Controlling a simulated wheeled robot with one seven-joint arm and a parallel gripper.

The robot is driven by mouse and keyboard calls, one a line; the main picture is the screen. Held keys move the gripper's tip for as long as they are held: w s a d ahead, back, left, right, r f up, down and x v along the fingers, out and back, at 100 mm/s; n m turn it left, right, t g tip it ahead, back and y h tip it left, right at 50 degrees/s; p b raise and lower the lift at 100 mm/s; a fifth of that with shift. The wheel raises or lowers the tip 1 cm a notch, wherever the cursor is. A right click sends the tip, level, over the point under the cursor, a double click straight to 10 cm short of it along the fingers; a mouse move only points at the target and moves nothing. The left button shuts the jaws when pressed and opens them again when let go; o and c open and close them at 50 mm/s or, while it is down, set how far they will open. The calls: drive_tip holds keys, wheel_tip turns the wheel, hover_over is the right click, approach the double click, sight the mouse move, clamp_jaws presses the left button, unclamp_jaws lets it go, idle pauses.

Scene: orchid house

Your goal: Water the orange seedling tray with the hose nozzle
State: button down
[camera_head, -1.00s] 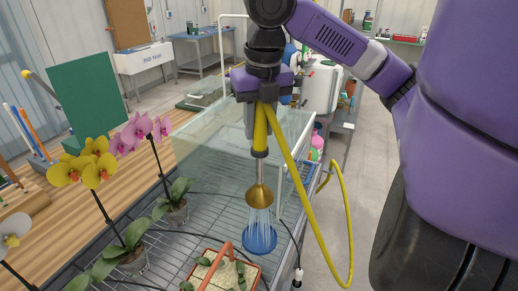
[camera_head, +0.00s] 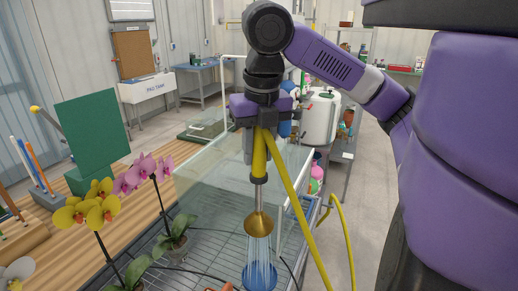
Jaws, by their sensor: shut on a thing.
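My gripper (camera_head: 262,125) is shut on the hose nozzle (camera_head: 259,222), which has a yellow grip, a metal stem and a brass spray head. The nozzle hangs upright with its head pointing down. Blue water streams spray from the head onto a blue patch (camera_head: 259,278) near the bottom edge of the view. The yellow hose (camera_head: 297,208) runs from the grip down to the right. Only a small orange piece of the orange seedling tray (camera_head: 229,287) shows at the bottom edge, left of the spray; the rest is out of view.
A wire-mesh bench (camera_head: 205,245) with a clear glass panel (camera_head: 215,187) lies under the nozzle. A pink orchid (camera_head: 148,172) and a yellow orchid (camera_head: 85,207) stand at the left. A green board (camera_head: 92,138) stands behind them. Open floor (camera_head: 368,160) lies right of the bench.

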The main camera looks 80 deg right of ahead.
drive_tip(key=w+a+p, duration=0.2)
drive_tip(key=a, duration=0.7)
drive_tip(key=shift+a+p, duration=0.15)
drive_tip(key=shift+p, duration=0.25)
drive_tip(key=shift+w, duration=0.1)
drive_tip(key=a, duration=0.2)
drive_tip(key=w+a, duration=0.1)
drive_tip(key=a, duration=0.2)
drive_tip(key=shift+w, duration=0.1)
wheel_tip(320, 180, down, 7)
drive_tip(key=b, duration=0.4)
drive_tip(key=shift+r, duration=0.15)
drive_tip(key=shift+b, duration=0.3)
idle(0.7)
